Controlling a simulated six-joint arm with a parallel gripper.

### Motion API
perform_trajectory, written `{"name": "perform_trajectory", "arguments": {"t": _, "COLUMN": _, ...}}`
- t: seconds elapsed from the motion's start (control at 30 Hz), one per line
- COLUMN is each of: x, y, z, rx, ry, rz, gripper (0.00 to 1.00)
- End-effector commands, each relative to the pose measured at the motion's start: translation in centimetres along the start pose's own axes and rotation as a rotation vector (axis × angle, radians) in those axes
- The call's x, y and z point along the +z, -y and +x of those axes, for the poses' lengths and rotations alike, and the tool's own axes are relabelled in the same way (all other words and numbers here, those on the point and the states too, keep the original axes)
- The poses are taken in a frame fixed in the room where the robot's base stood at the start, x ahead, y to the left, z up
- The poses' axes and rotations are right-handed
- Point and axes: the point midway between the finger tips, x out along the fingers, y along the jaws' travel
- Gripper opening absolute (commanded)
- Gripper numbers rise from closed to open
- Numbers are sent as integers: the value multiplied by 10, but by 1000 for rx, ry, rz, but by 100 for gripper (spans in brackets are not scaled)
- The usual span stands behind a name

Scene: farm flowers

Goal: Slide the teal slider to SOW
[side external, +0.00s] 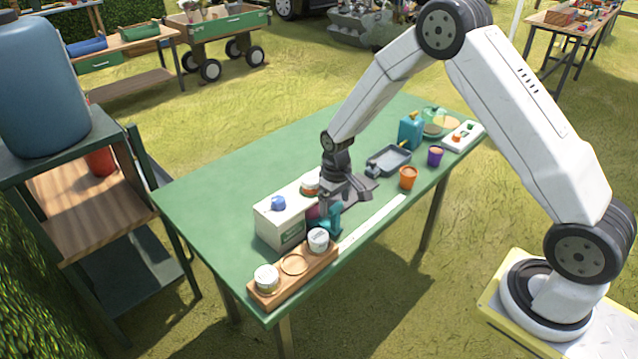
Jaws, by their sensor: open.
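My gripper (341,192) points down over the middle of the green table, close to the right end of a white box (281,229). It is open, and I see nothing held in it. A small teal piece (331,219) is just below and left of the gripper, in front of the box; I cannot tell whether they touch. It may be the teal slider, but its shape is too small to be sure. The box has a blue knob (278,203) and a red-and-white round part (310,186) on top. No SOW label is readable.
A wooden holder (294,264) with white pots stands at the table's near left end. An orange pot (408,178), a purple pot (435,155), a grey tray (396,159), a teal jug (410,132) and a white panel (463,137) are to the right. The table's back left is clear.

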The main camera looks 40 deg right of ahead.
Motion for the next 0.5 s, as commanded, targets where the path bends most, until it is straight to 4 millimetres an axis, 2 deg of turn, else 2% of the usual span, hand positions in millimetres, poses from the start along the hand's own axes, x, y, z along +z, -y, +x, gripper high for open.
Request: {"name": "perform_trajectory", "arguments": {"t": 0.5, "x": 0, "y": 1, "z": -58, "rx": -1, "ry": -2, "rz": 0, "gripper": 100}}
